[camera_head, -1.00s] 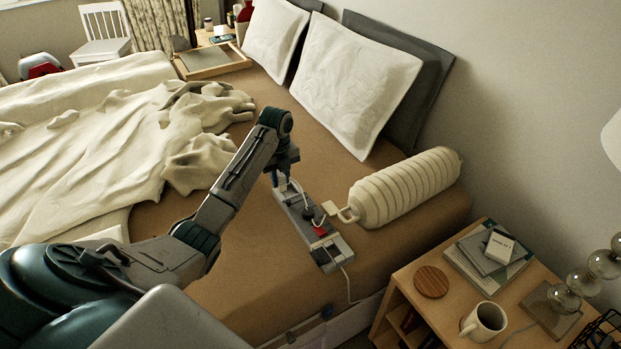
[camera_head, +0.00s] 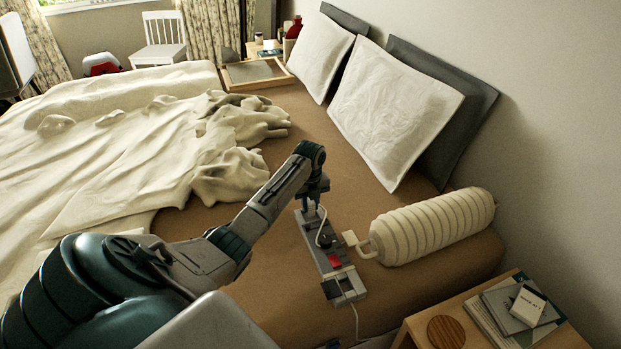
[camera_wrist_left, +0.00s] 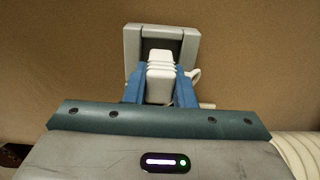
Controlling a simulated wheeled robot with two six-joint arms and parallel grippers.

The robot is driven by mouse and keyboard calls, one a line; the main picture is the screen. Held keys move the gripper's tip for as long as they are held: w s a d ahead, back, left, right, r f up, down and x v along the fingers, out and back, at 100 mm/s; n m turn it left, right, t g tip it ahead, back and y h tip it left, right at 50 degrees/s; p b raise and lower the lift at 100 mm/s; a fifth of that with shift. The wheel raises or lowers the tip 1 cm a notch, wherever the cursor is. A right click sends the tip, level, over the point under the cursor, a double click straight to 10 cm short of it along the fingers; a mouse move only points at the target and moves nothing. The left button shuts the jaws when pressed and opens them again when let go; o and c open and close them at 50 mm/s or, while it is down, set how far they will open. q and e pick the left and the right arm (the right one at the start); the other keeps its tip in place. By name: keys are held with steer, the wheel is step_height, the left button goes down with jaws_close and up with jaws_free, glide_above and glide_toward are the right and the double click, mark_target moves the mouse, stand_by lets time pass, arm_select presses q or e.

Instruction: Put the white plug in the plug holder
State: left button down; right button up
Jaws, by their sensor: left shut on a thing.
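The white plug (camera_wrist_left: 160,72) is between the two blue fingers of my left gripper (camera_wrist_left: 160,88) in the left wrist view. The left gripper is shut on it. Just beyond the plug is the grey plug holder (camera_wrist_left: 133,42), with a dark recess; I cannot tell how far the plug is inside it. In the head view the holder looks like a long grey strip (camera_head: 313,243) on the bed, with a red switch. My left gripper (camera_head: 314,208) is over its far end and hides the plug there. A white cord loops beside it. My right gripper is not in view.
A ribbed cream bolster (camera_head: 432,226) lies right of the strip. A wooden nightstand (camera_head: 413,338) holds books and a round coaster (camera_head: 446,332). White pillows (camera_head: 392,115) lean at the wall. A crumpled blanket (camera_head: 100,160) covers the left side.

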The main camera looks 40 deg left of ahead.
arm_select(q)
steer(key=shift+f, duration=0.85)
steer(key=shift+f, duration=0.1)
steer(key=c, duration=1.2)
jaws_free()
step_height(320, 180, up, 12)
steer(key=shift+r, duration=0.15)
